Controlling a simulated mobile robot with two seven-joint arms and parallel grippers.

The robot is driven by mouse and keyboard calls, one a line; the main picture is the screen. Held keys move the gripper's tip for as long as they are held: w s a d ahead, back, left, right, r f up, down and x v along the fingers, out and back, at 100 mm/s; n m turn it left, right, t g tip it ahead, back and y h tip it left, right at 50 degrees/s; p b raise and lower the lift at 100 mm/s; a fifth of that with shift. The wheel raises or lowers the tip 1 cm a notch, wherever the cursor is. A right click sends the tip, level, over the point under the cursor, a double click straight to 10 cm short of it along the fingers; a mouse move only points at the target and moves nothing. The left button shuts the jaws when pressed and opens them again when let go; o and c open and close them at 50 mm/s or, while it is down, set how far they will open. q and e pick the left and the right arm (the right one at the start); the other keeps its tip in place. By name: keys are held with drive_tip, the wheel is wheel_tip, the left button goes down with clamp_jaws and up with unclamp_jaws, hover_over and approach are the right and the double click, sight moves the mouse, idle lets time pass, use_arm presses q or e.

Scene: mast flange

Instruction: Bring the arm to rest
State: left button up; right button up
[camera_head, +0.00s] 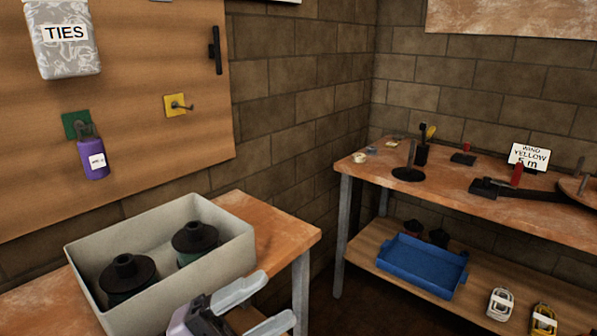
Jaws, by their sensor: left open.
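My left gripper (263,308) is at the bottom of the head view, in front of the grey bin's right front corner. Its two pale fingers are apart and nothing shows between them. The open grey bin (221,284) stands on the near wooden bench and holds two dark spool-like parts, one at the left (127,275) and one at the right (195,241). I cannot tell whether the gripper touches the bin. My right gripper is not in view.
The near bench (285,230) ends right of the bin. A purple bottle (93,160) and a bag labelled TIES (62,50) hang on the board. Across a gap, another bench (455,185) carries tools and a sign (529,157); a blue tray (422,264) is on its lower shelf.

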use_arm(q)
drive_tip(key=w+a+f+n+t+y, duration=0.1)
drive_tip(key=a+f+n+t+y, duration=0.35)
drive_tip(key=f+n+y, duration=0.45)
drive_tip(key=w+a+f+n+t+y, duration=0.1)
drive_tip(key=a+f+n+t+y, duration=0.4)
drive_tip(key=n, duration=0.5)
drive_tip(key=s+a+f+n+g+y, duration=0.3)
drive_tip(key=s+f, duration=0.3)
drive_tip(key=f, duration=0.3)
drive_tip(key=s+a+f+n+g+y, duration=0.2)
drive_tip(key=s+f, duration=0.4)
drive_tip(key=f, duration=0.4)
drive_tip(key=a+n+g, duration=0.1)
drive_tip(key=n, duration=0.1)
drive_tip(key=shift+s+f+n+y, duration=0.2)
drive_tip(key=shift+s+n+y, duration=0.1)
drive_tip(key=shift+s+y, duration=0.1)
